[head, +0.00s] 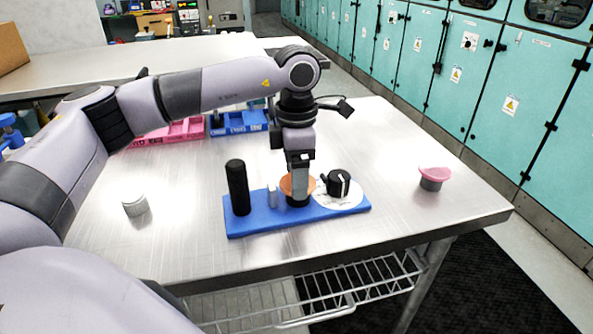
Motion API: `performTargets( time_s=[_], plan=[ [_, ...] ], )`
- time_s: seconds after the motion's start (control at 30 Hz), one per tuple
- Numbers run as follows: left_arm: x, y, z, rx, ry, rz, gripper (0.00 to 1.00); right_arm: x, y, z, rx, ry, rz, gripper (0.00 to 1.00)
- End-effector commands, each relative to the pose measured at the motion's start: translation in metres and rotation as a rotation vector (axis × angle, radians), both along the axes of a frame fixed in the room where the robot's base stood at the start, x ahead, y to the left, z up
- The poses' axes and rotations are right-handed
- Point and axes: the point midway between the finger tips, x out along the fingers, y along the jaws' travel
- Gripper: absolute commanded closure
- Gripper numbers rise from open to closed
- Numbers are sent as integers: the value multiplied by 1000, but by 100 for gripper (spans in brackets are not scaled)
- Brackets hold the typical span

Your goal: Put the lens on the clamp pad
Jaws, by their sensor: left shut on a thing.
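My left gripper (299,187) points straight down over the blue base plate (262,226) in the middle of the table. It is shut on an orange disc-like piece (285,185), probably the lens, which shows on both sides of the fingers. A short black round part (297,202) shows directly below it on the plate, possibly the clamp pad; I cannot tell whether the disc touches it. The plate also carries a tall black cylinder (238,188), a small grey peg (272,196) and a black knob (338,182) over a white disc (340,201). My right gripper is out of view.
A pink-topped dark round piece (433,178) stands at the table's right. A small grey-white jar (134,204) stands at the left. Pink (182,131) and blue (238,122) bins line the back. The metal table (410,215) is clear around the plate's front and right.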

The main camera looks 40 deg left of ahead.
Motion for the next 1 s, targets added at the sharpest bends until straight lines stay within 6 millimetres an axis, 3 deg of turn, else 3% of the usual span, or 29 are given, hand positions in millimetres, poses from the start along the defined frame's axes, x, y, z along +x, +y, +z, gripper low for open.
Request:
performTargets(
  time_s=[0.37, 0.4, 0.43, 0.47, 0.77, 0.87, 1.0],
  plan=[
    [0, 0, -5, -1, -1, 0, 56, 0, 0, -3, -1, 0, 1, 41],
    [0, 0, -3, -1, -1, 0, 14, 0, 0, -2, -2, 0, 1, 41],
    [0, 0, -3, -1, -1, 0, 5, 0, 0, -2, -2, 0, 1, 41],
    [0, 0, -3, -1, -1, 0, 2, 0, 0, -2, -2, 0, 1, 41],
    [0, 0, -1, -1, -1, 0, 2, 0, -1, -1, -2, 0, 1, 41],
    [1, 0, 5, -1, -3, 0, 2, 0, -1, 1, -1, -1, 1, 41],
    [1, -1, 29, -2, -5, 0, 2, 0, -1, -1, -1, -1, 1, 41]
  ],
)
